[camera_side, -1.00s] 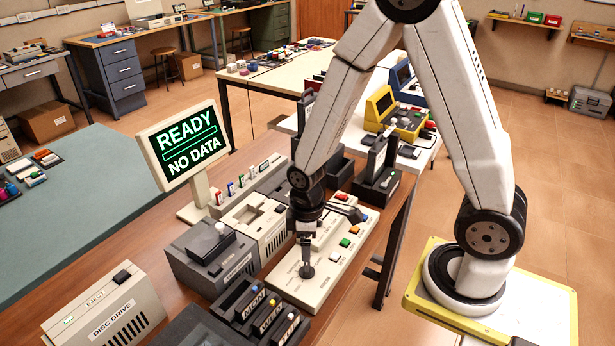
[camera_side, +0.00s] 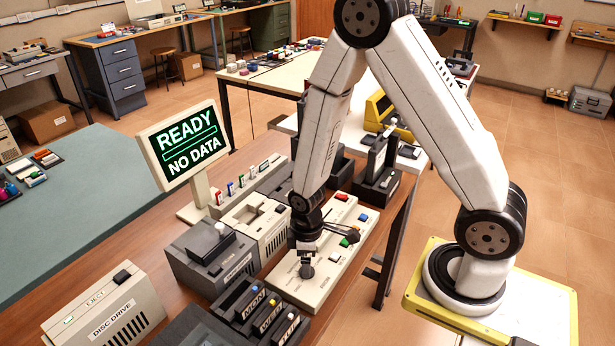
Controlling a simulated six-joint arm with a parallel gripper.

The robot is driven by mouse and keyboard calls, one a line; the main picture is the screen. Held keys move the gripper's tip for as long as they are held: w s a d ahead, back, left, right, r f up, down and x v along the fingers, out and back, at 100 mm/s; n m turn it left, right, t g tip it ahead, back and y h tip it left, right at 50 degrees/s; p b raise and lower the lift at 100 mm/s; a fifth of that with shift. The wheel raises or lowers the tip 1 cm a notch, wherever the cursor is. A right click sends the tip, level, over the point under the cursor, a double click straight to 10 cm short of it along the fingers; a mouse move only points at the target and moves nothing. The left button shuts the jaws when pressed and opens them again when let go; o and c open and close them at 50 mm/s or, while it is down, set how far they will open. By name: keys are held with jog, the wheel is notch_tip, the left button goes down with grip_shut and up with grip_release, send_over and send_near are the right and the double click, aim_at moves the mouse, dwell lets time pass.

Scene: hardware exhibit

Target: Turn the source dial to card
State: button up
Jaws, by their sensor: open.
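The source dial (camera_side: 306,271) is a small dark round knob on the front part of a cream control panel (camera_side: 318,293). Its markings are too small to read, so I cannot tell which way it points. My gripper (camera_side: 307,258) is open and points straight down over the dial, with its fingers at or just above the knob. I cannot tell whether the fingers touch it. The gripper and wrist hide part of the panel behind the dial.
Colored buttons, including a red one (camera_side: 342,197), line the panel's far right side. A grey card-reader-like box (camera_side: 214,258) stands to the left. A rack of day-labelled cartridges (camera_side: 262,310) stands in front. The disc drive (camera_side: 106,311) is at front left.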

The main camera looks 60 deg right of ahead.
jog(key=shift+f, duration=1.15)
grip_shut()
